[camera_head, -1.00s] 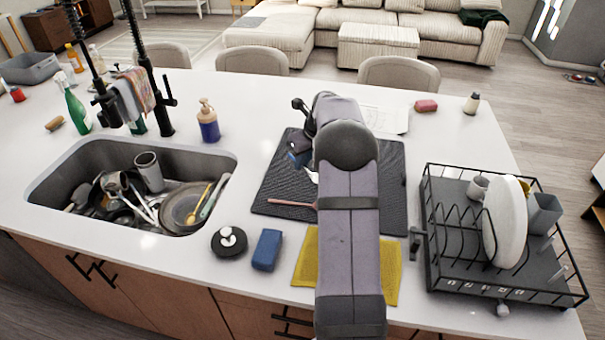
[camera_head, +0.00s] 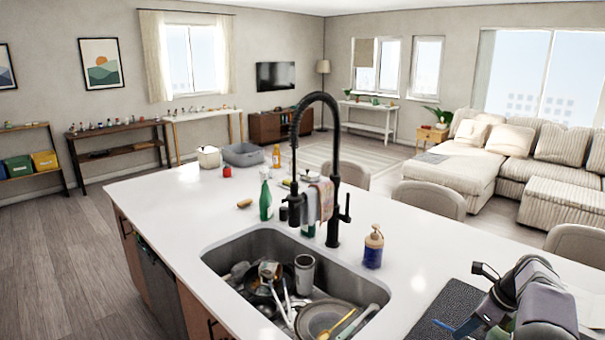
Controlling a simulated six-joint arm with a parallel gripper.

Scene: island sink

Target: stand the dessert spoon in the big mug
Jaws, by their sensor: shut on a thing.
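My gripper (camera_head: 484,320) is at the lower right, above the dark mat, partly hidden by my own wrist. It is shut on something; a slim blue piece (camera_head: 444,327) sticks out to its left. I cannot tell whether this is the dessert spoon. A tall grey cup (camera_head: 305,274) stands in the sink among dirty dishes; I cannot tell whether it is the big mug. A yellow spoon-like utensil (camera_head: 340,322) lies on a round dish (camera_head: 318,318) in the sink.
The sink (camera_head: 388,292) lies left of my gripper. A black tap (camera_head: 334,180), a blue soap bottle (camera_head: 373,248) and a green spray bottle (camera_head: 265,200) stand behind it. The dark mat (camera_head: 440,308) is beside the sink. The dish rack is out of view.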

